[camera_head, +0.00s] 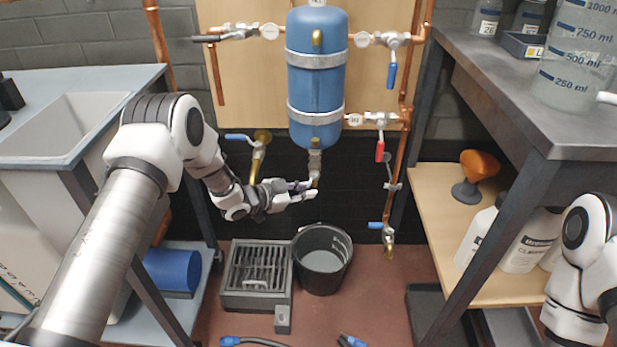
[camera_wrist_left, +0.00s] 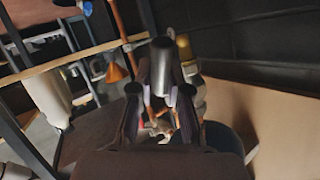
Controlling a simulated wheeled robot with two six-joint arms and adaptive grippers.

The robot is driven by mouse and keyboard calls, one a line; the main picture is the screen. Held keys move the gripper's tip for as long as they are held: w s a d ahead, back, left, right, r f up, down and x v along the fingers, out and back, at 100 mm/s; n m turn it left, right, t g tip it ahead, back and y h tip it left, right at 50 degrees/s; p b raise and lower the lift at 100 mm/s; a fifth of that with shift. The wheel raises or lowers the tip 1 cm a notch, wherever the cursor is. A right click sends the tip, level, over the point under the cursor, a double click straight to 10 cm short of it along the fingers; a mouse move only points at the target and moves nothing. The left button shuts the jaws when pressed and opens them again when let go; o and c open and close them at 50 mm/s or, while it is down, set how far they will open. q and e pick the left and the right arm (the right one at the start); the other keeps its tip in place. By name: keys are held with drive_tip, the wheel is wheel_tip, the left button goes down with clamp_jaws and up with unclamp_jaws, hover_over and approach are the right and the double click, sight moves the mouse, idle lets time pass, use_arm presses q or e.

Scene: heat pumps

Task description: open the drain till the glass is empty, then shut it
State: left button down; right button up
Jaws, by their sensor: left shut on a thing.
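The blue tank (camera_head: 317,70) is strapped upright to the wall board. Under it hangs the drain (camera_head: 315,160), a metal fitting with a brass spout pointing down. My left gripper (camera_head: 303,190) is at the drain, its fingers shut on it, apparently at its handle, which the fingers hide. I cannot tell whether the drain is open. In the left wrist view the fingers (camera_wrist_left: 160,95) close around a metal part. A dark bucket (camera_head: 322,262) stands on the floor below; its inside looks grey. I cannot make out the glass or its level. My right gripper is out of view.
Copper pipes with blue-handled and red-handled valves (camera_head: 380,150) flank the tank. A floor grate (camera_head: 257,272) lies left of the bucket. A sink bench (camera_head: 65,125) stands left, a metal table (camera_head: 500,80) and shelf with white bottles (camera_head: 525,245) right.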

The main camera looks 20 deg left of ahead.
use_arm(q)
drive_tip(key=y+p, duration=0.1)
drive_tip(key=p, duration=0.1)
drive_tip(key=r+m+g+y+p, duration=0.1)
drive_tip(key=p, duration=0.2)
drive_tip(key=a+r+m+g+y+p, duration=0.1)
drive_tip(key=y+p, duration=0.1)
drive_tip(key=shift+s+a+r+p, duration=0.1)
drive_tip(key=shift+s+r+p, duration=0.05)
drive_tip(key=shift+p, duration=0.15)
drive_tip(key=shift+a+r+m+g+y+p, duration=0.15)
drive_tip(key=shift+m+g+y+p, duration=0.15)
drive_tip(key=shift+g+y+p, duration=0.35)
drive_tip(key=shift+y+b, duration=0.4)
drive_tip(key=shift+y, duration=0.05)
drive_tip(key=shift+a+m+y+b, duration=0.15)
drive_tip(key=shift+m+y+b, duration=0.15)
drive_tip(key=shift+y+b, duration=0.35)
drive_tip(key=r+y+b, duration=0.1)
drive_tip(key=b, duration=1.2)
drive_tip(key=shift+m+g+y, duration=0.25)
drive_tip(key=shift+m+g, duration=0.05)
drive_tip(key=shift+g, duration=0.05)
drive_tip(key=shift+r+b, duration=0.25)
drive_tip(key=shift+b, duration=0.1)
